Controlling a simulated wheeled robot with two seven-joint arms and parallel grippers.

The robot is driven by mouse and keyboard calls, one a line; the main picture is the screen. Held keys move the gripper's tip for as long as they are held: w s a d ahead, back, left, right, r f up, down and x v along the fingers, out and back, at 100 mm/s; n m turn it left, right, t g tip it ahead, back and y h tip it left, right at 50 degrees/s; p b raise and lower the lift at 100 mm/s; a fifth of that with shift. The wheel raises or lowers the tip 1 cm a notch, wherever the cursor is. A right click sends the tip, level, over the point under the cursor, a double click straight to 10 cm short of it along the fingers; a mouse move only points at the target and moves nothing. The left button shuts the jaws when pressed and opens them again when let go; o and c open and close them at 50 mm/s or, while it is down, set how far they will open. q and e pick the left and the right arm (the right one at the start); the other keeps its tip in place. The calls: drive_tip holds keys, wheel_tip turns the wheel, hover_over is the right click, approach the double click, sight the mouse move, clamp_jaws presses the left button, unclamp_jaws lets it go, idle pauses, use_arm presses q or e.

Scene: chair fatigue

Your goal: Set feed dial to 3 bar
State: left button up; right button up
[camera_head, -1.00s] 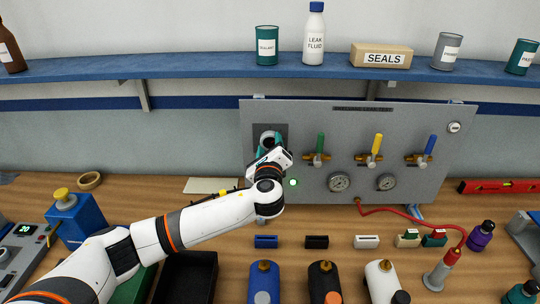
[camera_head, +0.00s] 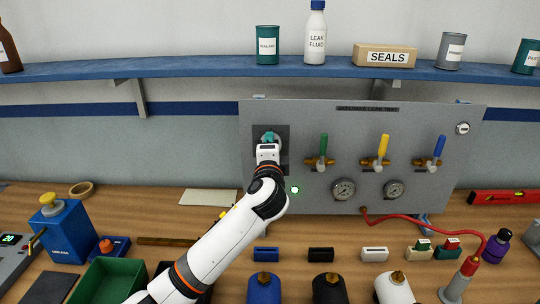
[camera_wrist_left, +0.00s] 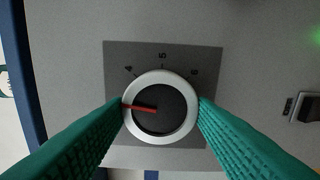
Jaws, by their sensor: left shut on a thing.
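The feed dial is a round knob with a pale rim and dark face (camera_wrist_left: 175,107) on a dark grey plate (camera_wrist_left: 207,62). The numbers 4, 5 and 6 show above it. Its red pointer (camera_wrist_left: 140,107) points left, anticlockwise past the 4, toward the left finger; any number there is hidden. My left gripper (camera_wrist_left: 161,108) is shut on the knob, with a green finger against each side. In the head view, this gripper (camera_head: 269,138) is at the plate on the panel's left, mostly covering the knob. My right gripper is not in view.
The grey panel (camera_head: 430,115) also carries green (camera_head: 323,147), yellow (camera_head: 383,147) and blue (camera_head: 438,148) valve handles, two gauges (camera_head: 344,189) and a lit green lamp (camera_head: 295,190). A red hose (camera_head: 430,223) and several bottles and blocks occupy the bench below.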

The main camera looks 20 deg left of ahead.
use_arm(q)
drive_tip(key=shift+f+n+b, duration=0.2)
drive_tip(key=shift+n+b, duration=0.1)
drive_tip(key=shift+n, duration=0.3)
drive_tip(key=o, duration=1)
drive_tip(key=shift+r, duration=0.1)
drive_tip(key=shift+s, duration=0.1)
drive_tip(key=b+v, duration=0.3)
drive_tip(key=v, duration=0.9)
